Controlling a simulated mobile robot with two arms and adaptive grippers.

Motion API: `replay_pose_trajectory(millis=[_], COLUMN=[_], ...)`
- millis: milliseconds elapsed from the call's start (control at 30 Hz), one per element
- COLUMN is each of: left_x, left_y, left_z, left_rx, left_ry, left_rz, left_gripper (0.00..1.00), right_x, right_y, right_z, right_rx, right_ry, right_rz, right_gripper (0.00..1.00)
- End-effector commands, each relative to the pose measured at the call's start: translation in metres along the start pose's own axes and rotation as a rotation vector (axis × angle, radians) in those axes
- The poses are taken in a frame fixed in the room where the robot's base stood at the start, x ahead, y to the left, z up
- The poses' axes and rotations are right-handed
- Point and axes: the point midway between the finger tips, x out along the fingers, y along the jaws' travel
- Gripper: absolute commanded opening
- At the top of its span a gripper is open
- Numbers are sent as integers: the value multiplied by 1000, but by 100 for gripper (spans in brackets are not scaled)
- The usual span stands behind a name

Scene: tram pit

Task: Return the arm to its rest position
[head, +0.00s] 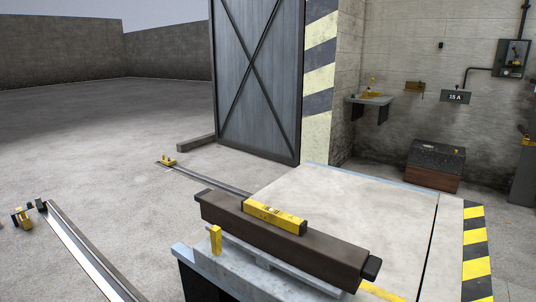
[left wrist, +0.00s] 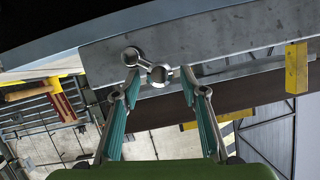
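My left gripper (left wrist: 160,78) shows in the left wrist view, with two teal-padded fingers spread apart. A small silver metal piece with a round end at each side (left wrist: 145,65) shows at the fingertips, against a grey metal surface (left wrist: 220,40). It overlaps the left finger's tip in the picture, and a gap separates it from the right finger. I cannot tell whether it touches a finger. Neither gripper shows in the head view, and the right one is not in view at all.
In the head view a dark brown beam (head: 320,250) lies across the bench front, with a yellow spirit level (head: 275,218) on top. A small yellow block (head: 215,240) stands beside it. A metal rail (head: 85,255) lies on the open floor at left. A dark box (head: 434,165) stands by the wall.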

Motion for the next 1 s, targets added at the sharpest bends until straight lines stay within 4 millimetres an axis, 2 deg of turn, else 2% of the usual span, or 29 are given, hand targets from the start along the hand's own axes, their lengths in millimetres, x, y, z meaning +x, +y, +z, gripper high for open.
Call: replay_pose_trajectory(millis=[167, 567, 767, 1000], left_x=[8, 8, 10, 12], left_y=[0, 0, 2, 5], left_z=[0, 2, 18, 52], left_rx=[0, 1, 9, 25], left_ry=[0, -3, -28, -84], left_rz=[0, 0, 3, 8], left_gripper=[40, 40, 40, 40], right_x=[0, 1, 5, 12], right_y=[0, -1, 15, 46], right_z=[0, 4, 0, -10], right_rx=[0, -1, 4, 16], right_ry=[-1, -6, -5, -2], right_rz=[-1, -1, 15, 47], right_gripper=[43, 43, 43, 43])
